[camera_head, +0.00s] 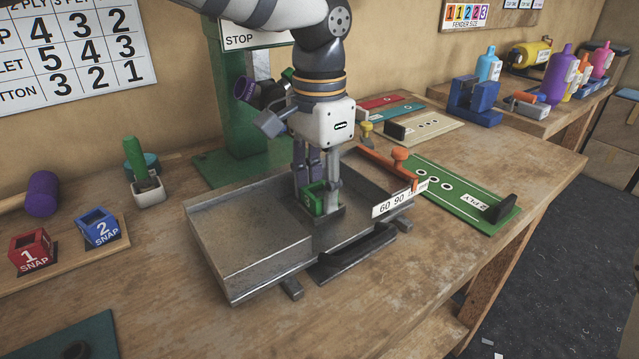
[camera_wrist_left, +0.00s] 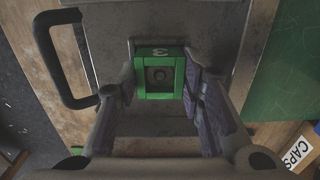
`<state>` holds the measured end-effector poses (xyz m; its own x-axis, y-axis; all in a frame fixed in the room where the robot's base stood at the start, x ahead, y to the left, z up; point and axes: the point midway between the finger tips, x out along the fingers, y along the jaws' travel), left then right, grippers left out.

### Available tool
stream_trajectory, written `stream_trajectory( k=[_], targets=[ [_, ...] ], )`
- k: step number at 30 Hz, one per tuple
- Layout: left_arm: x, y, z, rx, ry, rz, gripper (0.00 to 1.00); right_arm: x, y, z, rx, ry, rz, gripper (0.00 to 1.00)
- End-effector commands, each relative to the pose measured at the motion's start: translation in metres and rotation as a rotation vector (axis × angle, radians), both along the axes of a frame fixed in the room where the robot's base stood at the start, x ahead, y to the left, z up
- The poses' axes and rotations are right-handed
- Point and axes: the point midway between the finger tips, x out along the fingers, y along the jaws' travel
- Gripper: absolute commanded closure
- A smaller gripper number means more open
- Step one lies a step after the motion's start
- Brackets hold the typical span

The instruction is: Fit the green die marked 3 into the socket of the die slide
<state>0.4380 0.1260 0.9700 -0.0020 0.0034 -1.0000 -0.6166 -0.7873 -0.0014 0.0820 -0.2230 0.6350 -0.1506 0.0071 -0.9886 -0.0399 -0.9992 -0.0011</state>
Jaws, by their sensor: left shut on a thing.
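The green die marked 3 (camera_head: 312,203) is between the fingers of my left gripper (camera_head: 318,194), which points down and is shut on it. In the left wrist view the die (camera_wrist_left: 160,84) shows its 3 and a round hole in its middle, with a finger on each side. The die slide (camera_head: 250,254) is a grey metal tray on the bench. The die is at the slide's dark socket (camera_head: 333,211), whose edge shows beside it. I cannot tell how deep the die sits. My right gripper is not in view.
A black handle (camera_head: 352,252) fronts the slide. A green press (camera_head: 239,125) stands behind. Red (camera_head: 30,252) and blue (camera_head: 99,229) dice sit on a wooden rack at left. A green board (camera_head: 450,190) and orange lever (camera_head: 385,162) lie right.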

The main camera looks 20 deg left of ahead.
Motion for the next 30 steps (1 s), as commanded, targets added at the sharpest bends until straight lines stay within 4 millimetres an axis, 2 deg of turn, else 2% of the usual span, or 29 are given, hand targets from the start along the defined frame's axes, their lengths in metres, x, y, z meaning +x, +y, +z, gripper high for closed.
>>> stream_trajectory(
  k=[7,20,21,23,30],
  targets=[
    [0.000,0.000,0.002,-0.001,-0.007,0.001,1.00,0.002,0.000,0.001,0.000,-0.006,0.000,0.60],
    [-0.001,0.000,-0.014,0.000,0.001,0.002,1.00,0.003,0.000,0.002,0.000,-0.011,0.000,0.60],
    [-0.001,0.000,-0.015,0.000,0.005,0.001,0.59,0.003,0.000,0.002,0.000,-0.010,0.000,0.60],
    [-0.001,0.001,-0.016,0.001,0.008,0.001,0.45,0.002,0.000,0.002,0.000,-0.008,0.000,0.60],
    [-0.001,0.001,-0.017,0.002,0.010,0.001,0.45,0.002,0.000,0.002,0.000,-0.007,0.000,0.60]
  ],
)
